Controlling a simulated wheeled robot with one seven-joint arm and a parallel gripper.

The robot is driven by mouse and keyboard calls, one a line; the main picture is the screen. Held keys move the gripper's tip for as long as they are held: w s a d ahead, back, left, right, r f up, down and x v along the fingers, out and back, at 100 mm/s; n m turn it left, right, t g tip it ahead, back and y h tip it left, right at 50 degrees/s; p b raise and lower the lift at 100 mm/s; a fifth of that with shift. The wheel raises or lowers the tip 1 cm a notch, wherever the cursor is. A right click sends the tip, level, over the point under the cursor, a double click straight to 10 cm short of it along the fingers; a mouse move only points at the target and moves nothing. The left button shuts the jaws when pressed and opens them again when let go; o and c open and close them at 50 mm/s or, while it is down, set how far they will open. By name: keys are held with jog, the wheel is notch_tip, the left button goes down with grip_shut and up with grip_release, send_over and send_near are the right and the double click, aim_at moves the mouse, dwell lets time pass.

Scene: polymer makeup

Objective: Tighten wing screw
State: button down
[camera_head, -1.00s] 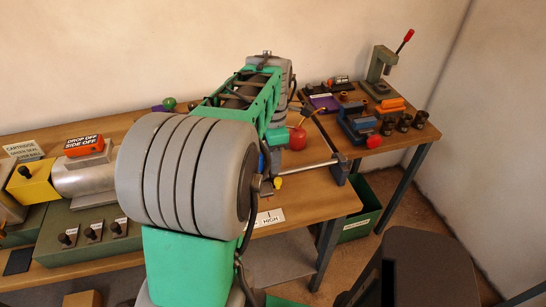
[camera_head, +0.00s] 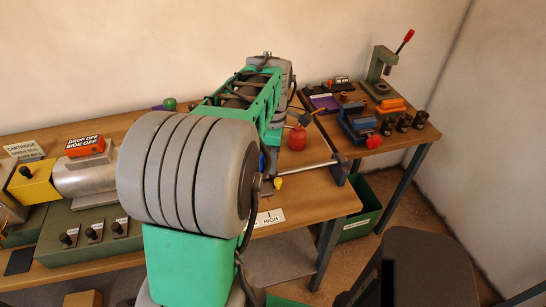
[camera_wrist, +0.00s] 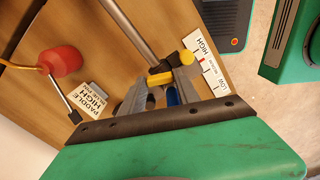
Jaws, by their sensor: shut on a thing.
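In the wrist view a yellow wing screw (camera_wrist: 160,78) sits at the end of a grey rod (camera_wrist: 128,28) above the bench. My gripper (camera_wrist: 165,82) is shut on it, with a grey finger on either side. A second, rounder yellow knob (camera_wrist: 187,57) is just beside it, and it also shows in the head view (camera_head: 278,182). A blue part (camera_wrist: 172,97) shows between my fingers. In the head view my arm hides the fingertips and the wing screw.
A red oil can (camera_wrist: 65,61) stands on the bench near a "PADDLE HIGH" label (camera_wrist: 92,98). A scale card marked LOW to HIGH (camera_wrist: 207,62) lies beside the knob. A green bin (camera_head: 358,215) is under the right table. A dark stool (camera_head: 425,270) stands at front right.

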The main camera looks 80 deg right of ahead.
jog(key=shift+m, duration=1.3)
jog(key=shift+r, duration=0.1)
jog(key=c, duration=0.9)
grip_release()
notch_tip(320, 180, up, 8)
jog(key=shift+f, duration=0.15)
